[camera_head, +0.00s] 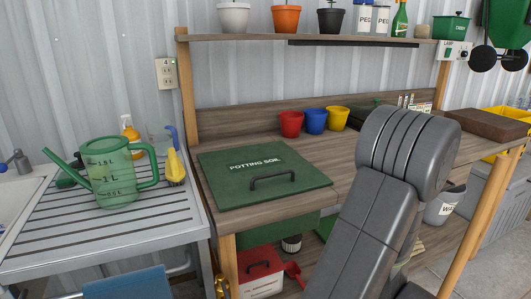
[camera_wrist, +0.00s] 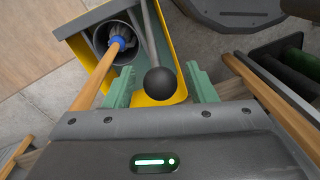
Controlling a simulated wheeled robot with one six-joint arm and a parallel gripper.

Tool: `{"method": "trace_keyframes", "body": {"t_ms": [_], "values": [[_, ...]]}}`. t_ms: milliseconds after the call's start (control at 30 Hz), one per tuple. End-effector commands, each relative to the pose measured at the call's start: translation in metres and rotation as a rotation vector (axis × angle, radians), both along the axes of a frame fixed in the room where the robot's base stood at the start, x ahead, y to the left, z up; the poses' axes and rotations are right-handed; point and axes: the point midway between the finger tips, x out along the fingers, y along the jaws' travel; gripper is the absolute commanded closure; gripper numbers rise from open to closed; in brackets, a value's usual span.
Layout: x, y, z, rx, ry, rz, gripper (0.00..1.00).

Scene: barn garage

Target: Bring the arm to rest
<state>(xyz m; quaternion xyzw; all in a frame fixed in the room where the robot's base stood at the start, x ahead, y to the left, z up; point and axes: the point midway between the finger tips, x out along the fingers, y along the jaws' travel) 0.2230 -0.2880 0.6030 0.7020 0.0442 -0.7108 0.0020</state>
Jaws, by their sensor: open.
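My gripper (camera_wrist: 160,88) shows in the wrist view with its two green fingers apart, so it is open. A black ball-shaped knob (camera_wrist: 160,83) on a grey rod appears between the fingers; I cannot tell how far below them it is, and nothing is clamped. In the camera_head view my grey arm rises in front of the right part of the wooden bench (camera_head: 350,165), and my gripper is out of sight there.
In the wrist view a yellow-walled container (camera_wrist: 180,50) holds a grey tube and a wooden-handled tool (camera_wrist: 95,75). In the camera_head view a green potting soil lid (camera_head: 225,185), red, blue and yellow pots (camera_head: 315,122) and a green watering can (camera_head: 112,180) stand left of my arm.

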Motion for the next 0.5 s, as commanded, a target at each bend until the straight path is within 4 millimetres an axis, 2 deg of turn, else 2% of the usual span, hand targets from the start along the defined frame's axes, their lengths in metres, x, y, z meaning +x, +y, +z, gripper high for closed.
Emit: {"method": "trace_keyframes", "body": {"t_ms": [500], "values": [[0.002,-0.007,0.101,-0.004,-0.003,0.000,0.49]]}}
